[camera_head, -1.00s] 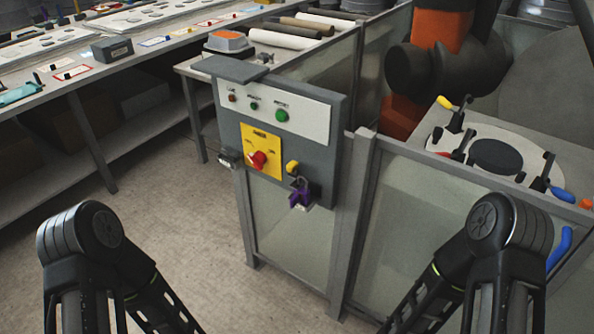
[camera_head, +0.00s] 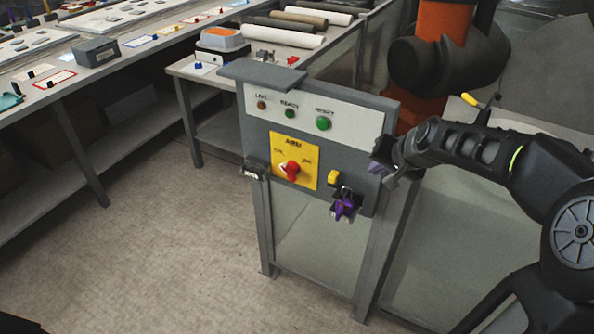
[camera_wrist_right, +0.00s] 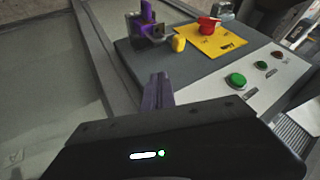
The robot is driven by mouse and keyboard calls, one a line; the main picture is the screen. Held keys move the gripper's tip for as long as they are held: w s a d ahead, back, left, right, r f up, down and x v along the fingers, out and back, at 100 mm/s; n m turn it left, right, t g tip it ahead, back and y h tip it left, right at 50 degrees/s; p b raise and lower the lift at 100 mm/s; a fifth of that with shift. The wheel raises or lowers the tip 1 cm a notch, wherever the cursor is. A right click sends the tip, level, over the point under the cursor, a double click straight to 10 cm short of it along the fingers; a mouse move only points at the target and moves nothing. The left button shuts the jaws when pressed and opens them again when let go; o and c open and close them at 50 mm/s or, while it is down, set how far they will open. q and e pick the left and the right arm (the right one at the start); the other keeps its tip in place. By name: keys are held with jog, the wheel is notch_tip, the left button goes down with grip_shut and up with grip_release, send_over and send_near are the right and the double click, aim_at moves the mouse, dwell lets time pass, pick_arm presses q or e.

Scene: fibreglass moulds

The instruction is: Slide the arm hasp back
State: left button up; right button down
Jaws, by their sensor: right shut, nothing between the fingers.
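A grey control panel (camera_head: 318,195) carries a yellow plate (camera_head: 307,172) with a red rotary knob (camera_head: 290,171). My left gripper is out of view.
A green button (camera_head: 323,123) and smaller lamps sit on the panel's white strip. A grey ledge (camera_head: 262,75) juts from its top. Glass fence panels and an orange-and-black machine arm (camera_head: 440,60) stand behind. The floor left of the panel is clear.

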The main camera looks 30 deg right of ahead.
jog(key=shift+s+a+f+g+y, duration=0.3)
jog(key=shift+s+a+f, duration=0.05)
jog(key=shift+s+f, duration=0.15)
jog(key=p, duration=0.1)
send_over(343, 194)
jog(key=f, duration=0.7)
jog(key=shift+s+d+f, duration=0.3)
jog(key=shift+s+d, duration=0.05)
jog(key=shift+d, duration=0.05)
jog(key=shift+w+a+f, duration=0.15)
jog(key=shift+w+a, duration=0.1)
jog(key=shift+w, duration=0.15)
